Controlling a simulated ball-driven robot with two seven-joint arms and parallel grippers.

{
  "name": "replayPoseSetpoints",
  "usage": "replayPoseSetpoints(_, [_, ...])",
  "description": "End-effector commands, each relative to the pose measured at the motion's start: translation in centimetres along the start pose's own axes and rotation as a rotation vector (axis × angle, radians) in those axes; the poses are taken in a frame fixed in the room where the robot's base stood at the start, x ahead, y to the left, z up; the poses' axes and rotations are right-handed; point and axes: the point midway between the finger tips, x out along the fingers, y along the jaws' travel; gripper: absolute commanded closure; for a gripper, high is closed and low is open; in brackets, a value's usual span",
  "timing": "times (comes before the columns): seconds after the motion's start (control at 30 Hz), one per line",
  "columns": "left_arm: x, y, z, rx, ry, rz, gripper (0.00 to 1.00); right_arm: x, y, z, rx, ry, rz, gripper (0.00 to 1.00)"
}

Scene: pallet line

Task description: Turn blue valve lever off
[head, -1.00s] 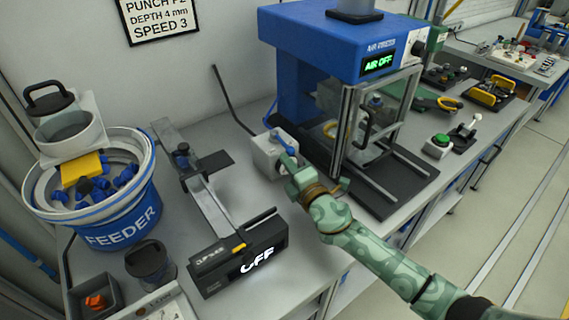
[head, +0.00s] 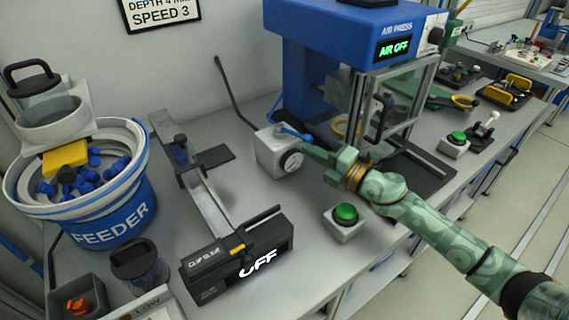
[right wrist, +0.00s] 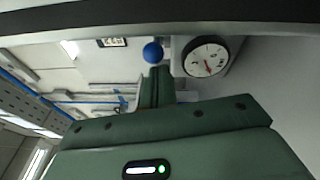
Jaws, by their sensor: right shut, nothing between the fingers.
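The grey valve box (head: 270,155) stands on the bench left of the blue air press. A round white dial (head: 291,161) is on its front face. The blue valve lever (head: 295,133) sits on top and points right, toward the press. My right gripper (head: 309,152) is shut and empty just right of the dial, close to the lever's end. In the right wrist view, the lever's blue ball end (right wrist: 153,52) shows just past the shut fingertips (right wrist: 158,72), with the dial (right wrist: 206,58) beside it. Whether they touch is unclear. My left gripper is out of view.
The press (head: 335,60) has a lit sign (head: 394,47) reading AIR OFF. A dark unit (head: 235,270) showing OFF and a blue feeder bowl (head: 110,215) are at the left.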

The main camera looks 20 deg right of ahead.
Motion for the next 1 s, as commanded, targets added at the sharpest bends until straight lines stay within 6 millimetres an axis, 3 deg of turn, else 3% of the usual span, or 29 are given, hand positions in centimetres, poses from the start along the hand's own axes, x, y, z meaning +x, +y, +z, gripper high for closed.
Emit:
replayPoseSetpoints(0.4, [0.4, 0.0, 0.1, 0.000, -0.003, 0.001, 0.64, -0.1, -0.2, 2.3, -0.002, -0.004, 0.001, 1.00])
replayPoseSetpoints(1.0, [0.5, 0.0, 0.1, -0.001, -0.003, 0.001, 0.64, 0.0, -0.3, 2.5, -0.001, -0.003, 0.000, 1.00])
